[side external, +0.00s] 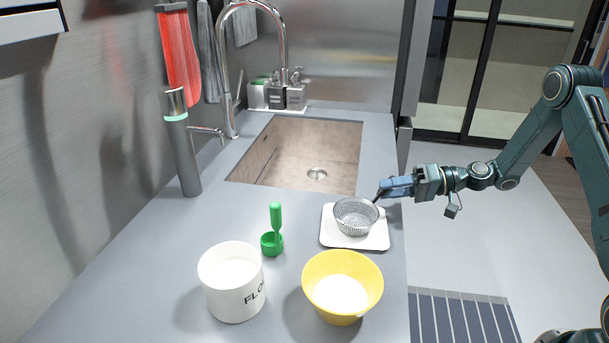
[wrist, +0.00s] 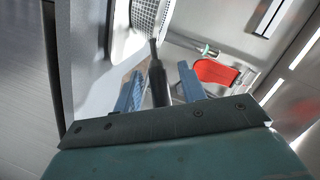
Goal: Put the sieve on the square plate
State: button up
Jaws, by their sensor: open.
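The metal mesh sieve (side external: 355,218) rests on the white square plate (side external: 376,239), near the front right edge of the counter. Its dark handle (wrist: 157,82) points towards my gripper. My gripper (side external: 385,190) is at the handle, just right of the sieve. In the wrist view its two blue fingers (wrist: 160,86) stand apart on either side of the handle, with gaps showing. The sieve's mesh (wrist: 145,18) and part of the plate (wrist: 98,35) show at the top of the wrist view.
The sink (side external: 300,155) lies behind the plate. A tall grey bottle (side external: 182,150) stands at left. The counter edge is just right of the plate.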

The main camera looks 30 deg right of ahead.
jog(key=v, duration=1)
jog(key=shift+s+d+r, duration=0.1)
jog(key=shift+s, duration=0.05)
dwell(0.3)
jog(key=s+a+r+n+g+h, duration=0.3)
jog(key=s+a+r+g+h, duration=0.35)
jog(key=a, duration=0.65)
jog(key=s+r+t+h, duration=0.1)
jog(key=s+r+h, duration=0.2)
jog(key=s, duration=0.5)
jog(key=s+r+m+t+h, duration=0.1)
jog(key=s+r+t+h, duration=0.1)
jog(key=s+r, duration=0.3)
jog(key=shift+s+d+r+m+h, duration=0.25)
jog(key=shift+s+h, duration=0.4)
jog(key=shift+s, duration=1.6)
